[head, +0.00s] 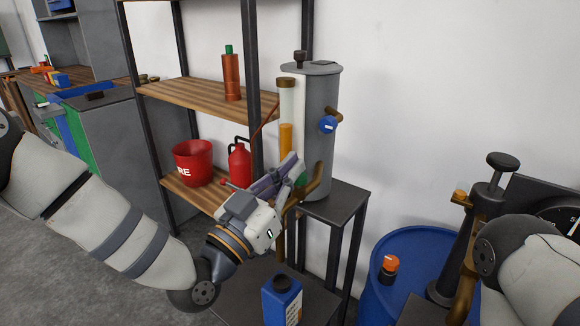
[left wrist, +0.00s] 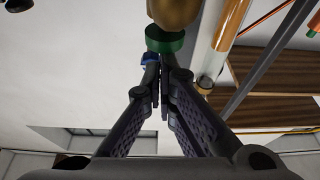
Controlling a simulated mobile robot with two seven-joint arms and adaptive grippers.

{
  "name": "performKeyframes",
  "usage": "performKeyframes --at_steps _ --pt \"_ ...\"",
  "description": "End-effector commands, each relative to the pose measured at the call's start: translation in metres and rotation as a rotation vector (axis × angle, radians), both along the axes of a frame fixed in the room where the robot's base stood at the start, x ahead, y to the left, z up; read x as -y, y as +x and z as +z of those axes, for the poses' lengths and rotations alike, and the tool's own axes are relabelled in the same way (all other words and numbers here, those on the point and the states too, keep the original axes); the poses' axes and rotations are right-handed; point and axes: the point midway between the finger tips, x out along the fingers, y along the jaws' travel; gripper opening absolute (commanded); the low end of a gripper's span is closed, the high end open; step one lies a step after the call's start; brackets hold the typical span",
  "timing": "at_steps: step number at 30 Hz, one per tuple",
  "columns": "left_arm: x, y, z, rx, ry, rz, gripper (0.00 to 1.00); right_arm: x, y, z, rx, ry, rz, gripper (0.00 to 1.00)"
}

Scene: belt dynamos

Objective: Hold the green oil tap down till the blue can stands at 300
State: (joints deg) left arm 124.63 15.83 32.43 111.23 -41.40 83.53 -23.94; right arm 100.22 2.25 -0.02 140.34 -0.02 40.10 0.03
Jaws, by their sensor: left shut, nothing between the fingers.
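The green oil tap (head: 301,179) shows only in part, low on the grey cylinder, behind my left gripper (head: 292,165). In the left wrist view the tap (left wrist: 165,40) is a green disc under a brass part, just beyond my fingertips (left wrist: 163,68). The fingers are shut with nothing between them; I cannot tell whether they touch the tap. The blue can (head: 281,303), with a dark top and a white label, stands on a low dark stand below the gripper. Its fill level cannot be read. My right arm shows at the right edge, but its gripper is out of view.
The grey cylinder (head: 322,100) stands on a dark stand (head: 345,200), with an amber sight tube (head: 286,138) and a blue knob (head: 328,125). Shelves at left hold a red bucket (head: 193,164) and red oil can (head: 239,165). A blue drum (head: 400,260) stands at right.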

Motion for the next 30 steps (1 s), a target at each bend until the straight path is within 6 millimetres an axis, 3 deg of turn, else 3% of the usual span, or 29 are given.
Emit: performKeyframes --at_steps 5,11,30 --pt "0.0 0.0 -0.002 -0.001 0.001 0.0 0.0 0.0 -0.001 -0.001 -0.002 0.0 0.0 0.4" --pt "0.0 0.0 -0.028 -0.008 0.003 0.0 0.0 0.0 -0.006 -0.007 -0.022 0.0 0.001 0.4" --pt "-0.001 -0.001 -0.036 -0.026 0.009 0.001 0.0 0.0 -0.007 -0.007 -0.025 0.0 0.001 0.4"
